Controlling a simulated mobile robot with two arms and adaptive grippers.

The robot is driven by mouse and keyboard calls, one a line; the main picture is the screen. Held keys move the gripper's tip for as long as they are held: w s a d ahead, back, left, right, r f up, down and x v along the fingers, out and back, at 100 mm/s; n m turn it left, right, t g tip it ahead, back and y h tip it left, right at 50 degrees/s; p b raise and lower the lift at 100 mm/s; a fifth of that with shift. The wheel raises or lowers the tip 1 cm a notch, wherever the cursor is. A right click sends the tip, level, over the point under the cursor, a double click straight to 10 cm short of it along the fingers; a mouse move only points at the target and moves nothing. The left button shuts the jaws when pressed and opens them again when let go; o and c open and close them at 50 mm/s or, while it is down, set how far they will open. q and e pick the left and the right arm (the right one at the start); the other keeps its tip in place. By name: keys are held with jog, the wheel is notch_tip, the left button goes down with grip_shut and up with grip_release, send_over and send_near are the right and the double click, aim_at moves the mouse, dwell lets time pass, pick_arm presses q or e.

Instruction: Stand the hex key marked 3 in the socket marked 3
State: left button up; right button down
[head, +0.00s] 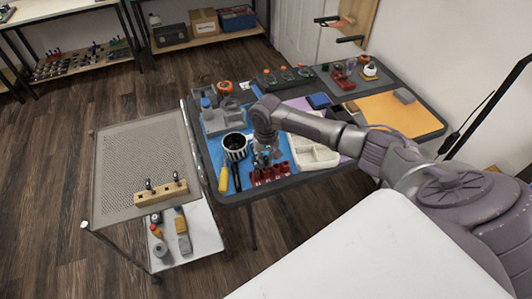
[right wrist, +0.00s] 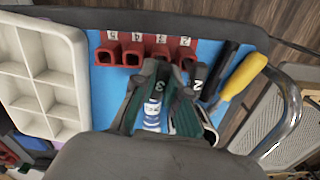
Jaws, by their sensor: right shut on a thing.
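The red socket row (head: 270,175) stands near the table's front edge. In the right wrist view the sockets marked 5, 4, 3 and 2 show at the top, with the socket marked 3 (right wrist: 159,52) just beyond my fingertips. My right gripper (head: 266,158) is over the blue mat close behind the row; it also shows in the right wrist view (right wrist: 160,72). It is shut on the hex key marked 3 (right wrist: 158,86), whose tag shows between the fingers. The key's lower end is hidden. A tag marked 2 (right wrist: 198,86) shows beside the right finger. My left gripper is not in view.
A yellow-handled screwdriver (head: 223,180) and a black-handled tool (right wrist: 228,62) lie left of the sockets in the head view. A dark cup (head: 236,146) stands behind them. A white divided tray (right wrist: 85,112) is on the other side. A perforated cart (head: 120,165) stands left of the table.

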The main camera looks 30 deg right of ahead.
jog(key=c, duration=1)
grip_release()
jog(key=shift+o, duration=0.2)
jog(key=shift+r+p, duration=3.5)
jog(key=shift+p, duration=0.75)
